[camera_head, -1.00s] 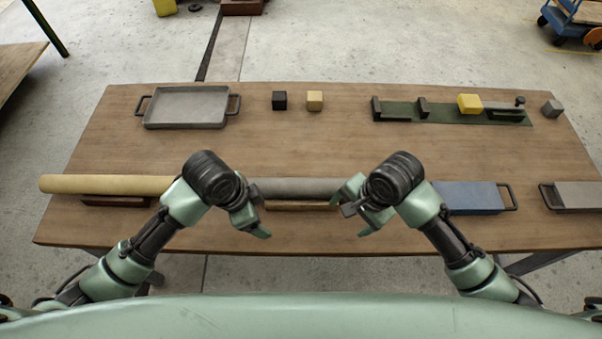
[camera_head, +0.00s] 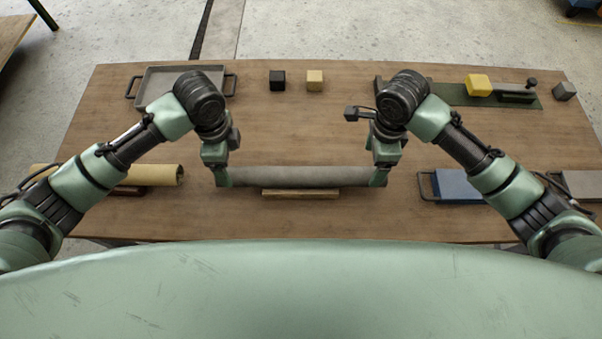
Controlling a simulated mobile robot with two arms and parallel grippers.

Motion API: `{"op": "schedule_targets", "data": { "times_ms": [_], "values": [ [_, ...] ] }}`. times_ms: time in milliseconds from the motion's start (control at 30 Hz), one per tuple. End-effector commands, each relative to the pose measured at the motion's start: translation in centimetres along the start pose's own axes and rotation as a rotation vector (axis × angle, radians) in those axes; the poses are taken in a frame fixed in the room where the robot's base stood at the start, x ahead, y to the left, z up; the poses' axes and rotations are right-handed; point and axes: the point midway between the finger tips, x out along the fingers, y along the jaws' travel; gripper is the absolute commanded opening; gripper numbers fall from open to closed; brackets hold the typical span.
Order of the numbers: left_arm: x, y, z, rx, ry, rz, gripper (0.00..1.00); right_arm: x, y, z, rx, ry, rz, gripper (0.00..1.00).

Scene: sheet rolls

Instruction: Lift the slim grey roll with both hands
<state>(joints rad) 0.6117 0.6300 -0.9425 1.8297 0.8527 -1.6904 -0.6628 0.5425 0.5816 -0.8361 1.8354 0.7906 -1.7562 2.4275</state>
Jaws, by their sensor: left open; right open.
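The slim grey roll (camera_head: 300,176) lies level along a low wooden rest (camera_head: 300,194) near the front middle of the table. My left gripper (camera_head: 223,178) is open at the roll's left end, with its finger pointing down there. My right gripper (camera_head: 379,178) is open at the roll's right end in the same pose. The fingers cover both ends of the roll, so I cannot tell whether they touch it.
A tan roll (camera_head: 158,174) lies to the left, partly behind my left arm. A grey tray (camera_head: 160,79), a black cube (camera_head: 277,81), a tan cube (camera_head: 315,80) and a yellow block (camera_head: 478,85) stand farther back. The wooden table (camera_head: 300,130) is clear behind the roll.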

Motion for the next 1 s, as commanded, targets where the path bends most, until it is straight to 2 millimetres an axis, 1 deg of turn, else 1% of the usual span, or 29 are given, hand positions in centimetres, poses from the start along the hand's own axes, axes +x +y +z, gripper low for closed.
{"op": "schedule_targets", "data": {
  "times_ms": [33, 200, 400, 567, 833, 867, 900, 967, 1000],
  "values": [
    [0.8, 0.1, 0.0, 0.000, 0.000, 0.003, 0.79, 0.8, 0.1, -0.1, 0.001, 0.002, 0.003, 0.79],
    [3.5, 0.1, -0.1, -0.001, 0.000, 0.003, 0.79, 3.5, 0.1, -0.1, 0.000, 0.002, 0.004, 0.79],
    [6.0, 0.1, 0.0, -0.002, 0.000, 0.002, 0.79, 6.0, 0.1, 0.0, -0.001, 0.001, 0.001, 0.79],
    [6.7, 0.1, 0.0, 0.000, 0.000, 0.000, 0.79, 6.7, 0.0, 0.0, -0.001, 0.000, 0.000, 0.79],
    [6.8, 0.0, 0.0, 0.000, 0.001, -0.001, 0.79, 6.8, 0.0, 0.0, -0.001, 0.000, 0.000, 0.79],
    [6.8, 0.0, 0.0, 0.000, 0.001, -0.001, 0.71, 6.8, 0.0, 0.0, -0.001, 0.000, 0.000, 0.71],
    [6.8, 0.0, 0.0, 0.000, 0.000, -0.001, 0.60, 6.8, 0.0, 0.0, -0.001, 0.000, 0.000, 0.60],
    [6.8, 0.0, 0.0, 0.000, 0.000, -0.001, 0.43, 6.8, 0.0, 0.0, -0.001, 0.000, 0.000, 0.43],
    [6.8, 0.0, 0.0, 0.000, 0.001, -0.001, 0.32, 6.8, 0.0, 0.0, -0.001, 0.000, 0.000, 0.32]
  ]
}}
